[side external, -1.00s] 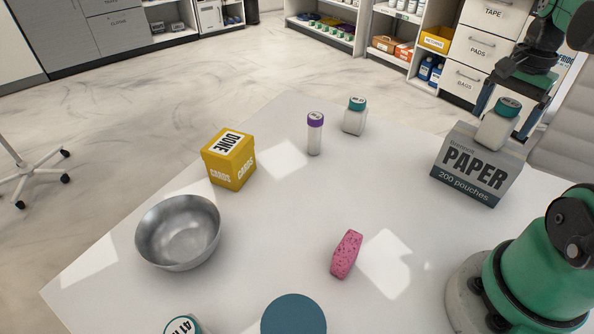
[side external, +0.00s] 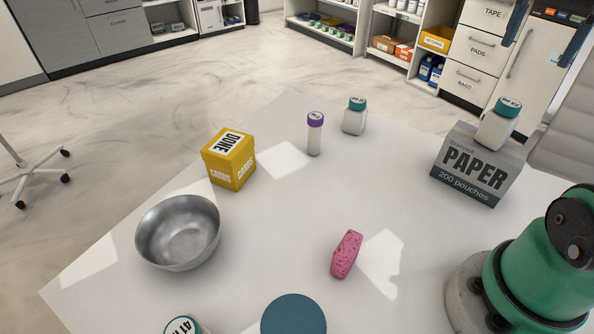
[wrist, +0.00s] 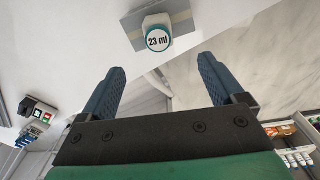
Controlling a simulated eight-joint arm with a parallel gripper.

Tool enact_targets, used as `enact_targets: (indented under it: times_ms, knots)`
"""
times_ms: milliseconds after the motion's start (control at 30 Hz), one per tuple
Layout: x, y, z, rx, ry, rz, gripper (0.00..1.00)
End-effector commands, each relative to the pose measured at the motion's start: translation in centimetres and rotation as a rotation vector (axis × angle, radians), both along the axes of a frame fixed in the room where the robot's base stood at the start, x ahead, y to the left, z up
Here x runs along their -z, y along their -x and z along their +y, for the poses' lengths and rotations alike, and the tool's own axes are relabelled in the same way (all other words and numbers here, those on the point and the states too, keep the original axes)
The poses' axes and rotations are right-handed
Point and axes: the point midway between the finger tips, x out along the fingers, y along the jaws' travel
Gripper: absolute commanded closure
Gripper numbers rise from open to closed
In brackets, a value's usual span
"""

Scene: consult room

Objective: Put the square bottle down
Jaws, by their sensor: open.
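A white square bottle with a teal cap (side external: 496,130) stands upright on top of the grey PAPER pouch box (side external: 472,172). In the wrist view, its cap (wrist: 158,40) reads "23 ml", and the box (wrist: 183,17) shows behind it. My gripper (wrist: 161,65) is open and empty, its two blue fingers apart from the bottle. A second white bottle with a teal cap (side external: 355,117) stands on the table at the back.
On the white table (side external: 270,220) stand a purple-capped tube (side external: 315,135), a yellow card box (side external: 229,160), a steel bowl (side external: 178,232), a pink block (side external: 346,254) and a blue disc (side external: 293,315). Another labelled container (side external: 183,326) is cut off at the front. The table's middle is clear.

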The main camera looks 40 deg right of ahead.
Motion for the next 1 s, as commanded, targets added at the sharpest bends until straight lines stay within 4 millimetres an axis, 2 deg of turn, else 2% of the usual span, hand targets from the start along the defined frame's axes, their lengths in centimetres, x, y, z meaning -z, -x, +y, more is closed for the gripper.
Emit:
enact_targets:
  times_ms: [67,167,300,400,533,667,1000]
  knots:
    - [0.7,-1.2,1.0,-0.103,0.028,-0.026,0.12]
    - [2.8,-4.0,3.8,-0.371,0.104,-0.095,0.12]
    - [6.6,-7.6,9.8,-0.852,0.248,-0.238,0.12]
    - [9.0,-8.7,14.0,-1.146,0.343,-0.338,0.12]
    - [10.9,-9.0,17.7,-1.398,0.435,-0.436,0.12]
    - [11.6,-9.0,19.2,-1.494,0.474,-0.478,0.12]
    - [11.6,-9.0,19.2,-1.499,0.477,-0.479,0.12]
